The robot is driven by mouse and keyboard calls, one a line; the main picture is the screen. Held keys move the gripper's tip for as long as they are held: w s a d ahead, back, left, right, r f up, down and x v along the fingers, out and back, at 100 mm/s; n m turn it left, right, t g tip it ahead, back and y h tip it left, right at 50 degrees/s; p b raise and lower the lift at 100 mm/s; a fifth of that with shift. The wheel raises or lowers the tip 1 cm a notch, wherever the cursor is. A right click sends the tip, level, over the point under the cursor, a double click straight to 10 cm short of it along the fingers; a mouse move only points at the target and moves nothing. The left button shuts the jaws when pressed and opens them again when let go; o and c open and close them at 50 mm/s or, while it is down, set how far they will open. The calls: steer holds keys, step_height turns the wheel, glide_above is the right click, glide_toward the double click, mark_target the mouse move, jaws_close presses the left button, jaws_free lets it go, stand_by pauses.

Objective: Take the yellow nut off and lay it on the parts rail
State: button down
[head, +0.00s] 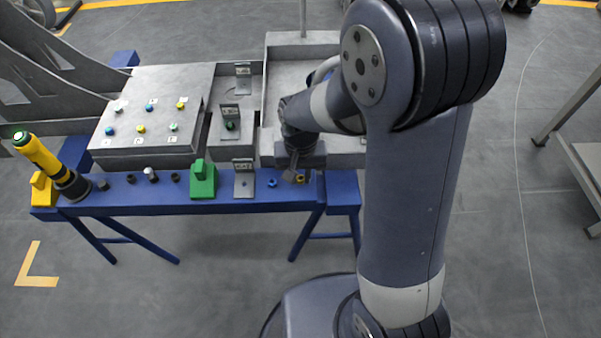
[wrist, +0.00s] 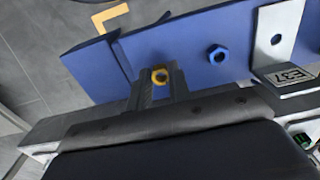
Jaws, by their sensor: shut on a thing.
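The yellow nut (wrist: 161,75) is between the fingertips of my gripper (wrist: 159,82), which is shut on it. In the head view the nut (head: 300,179) shows just beside my gripper (head: 293,174), low at the right part of the blue rail (head: 130,197). The blue rail also fills much of the wrist view (wrist: 190,80). I cannot tell whether the nut touches the rail. A blue nut (head: 272,183) lies on the rail to the left; it also shows in the wrist view (wrist: 218,54).
A bent metal bracket with a label plate (head: 244,185) stands left of the blue nut, then a green block (head: 203,181). A yellow-and-black tool (head: 48,165) leans at the left end. The grey panel (head: 150,120) with several coloured nuts sits behind the rail.

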steer(key=shift+f+b, duration=0.45)
steer(key=shift+f, duration=0.1)
steer(key=c, duration=1.2)
jaws_free()
step_height(320, 180, up, 11)
steer(key=p, duration=0.2)
steer(key=shift+p, duration=0.3)
steer(key=shift+f, duration=0.2)
step_height(320, 180, down, 11)
steer(key=b, duration=0.2)
steer(key=shift+b, duration=0.35)
steer(key=shift+r+p, duration=0.4)
steer(key=shift+r, duration=0.25)
